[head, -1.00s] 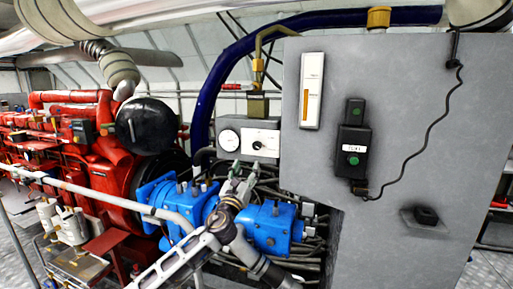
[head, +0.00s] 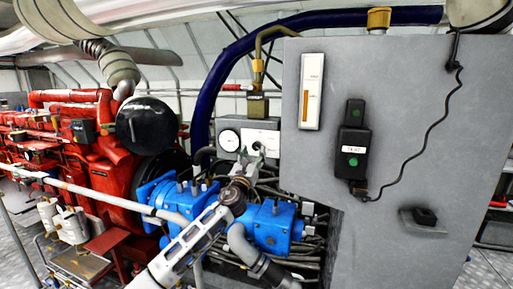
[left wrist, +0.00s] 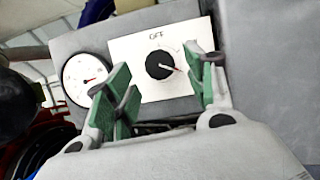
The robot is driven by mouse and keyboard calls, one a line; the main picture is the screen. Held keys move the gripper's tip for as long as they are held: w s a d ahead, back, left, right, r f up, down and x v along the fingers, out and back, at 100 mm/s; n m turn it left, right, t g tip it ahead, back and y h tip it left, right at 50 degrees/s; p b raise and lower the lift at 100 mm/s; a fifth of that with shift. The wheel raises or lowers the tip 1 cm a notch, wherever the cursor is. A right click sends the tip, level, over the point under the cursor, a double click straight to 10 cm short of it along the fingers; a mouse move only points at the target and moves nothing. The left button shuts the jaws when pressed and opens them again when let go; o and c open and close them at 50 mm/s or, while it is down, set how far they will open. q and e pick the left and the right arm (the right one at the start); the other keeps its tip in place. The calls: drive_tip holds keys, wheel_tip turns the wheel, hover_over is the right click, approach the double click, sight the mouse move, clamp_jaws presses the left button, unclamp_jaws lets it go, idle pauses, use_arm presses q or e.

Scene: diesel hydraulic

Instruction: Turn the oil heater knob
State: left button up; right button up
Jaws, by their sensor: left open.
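The oil heater knob (left wrist: 160,64) is round and black with a red pointer mark. It sits on a white plate (left wrist: 150,95) marked OFF, on a grey box. The plate also shows in the head view (head: 266,134), where my gripper partly covers the knob area. My left gripper (left wrist: 157,66) is open, with green pads on its fingers. In the left wrist view the knob appears between the fingertips, one on each side. The fingers look apart from the knob, though the exact gap in depth is hard to tell. My right gripper is not in view.
A round white gauge (left wrist: 87,77) is left of the knob plate. A large grey cabinet (head: 400,210) with a black switch box (head: 353,150) stands close on the right. Blue machinery (head: 272,225) and hoses lie below, and a red engine (head: 95,140) is at left.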

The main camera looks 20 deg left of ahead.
sight(256, 148)
use_arm(q)
drive_tip(key=shift+x, duration=2.3)
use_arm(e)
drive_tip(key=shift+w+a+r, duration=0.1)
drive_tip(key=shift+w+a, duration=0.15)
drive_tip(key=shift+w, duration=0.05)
use_arm(q)
drive_tip(key=c, duration=1.1)
drive_tip(key=shift+o, duration=0.2)
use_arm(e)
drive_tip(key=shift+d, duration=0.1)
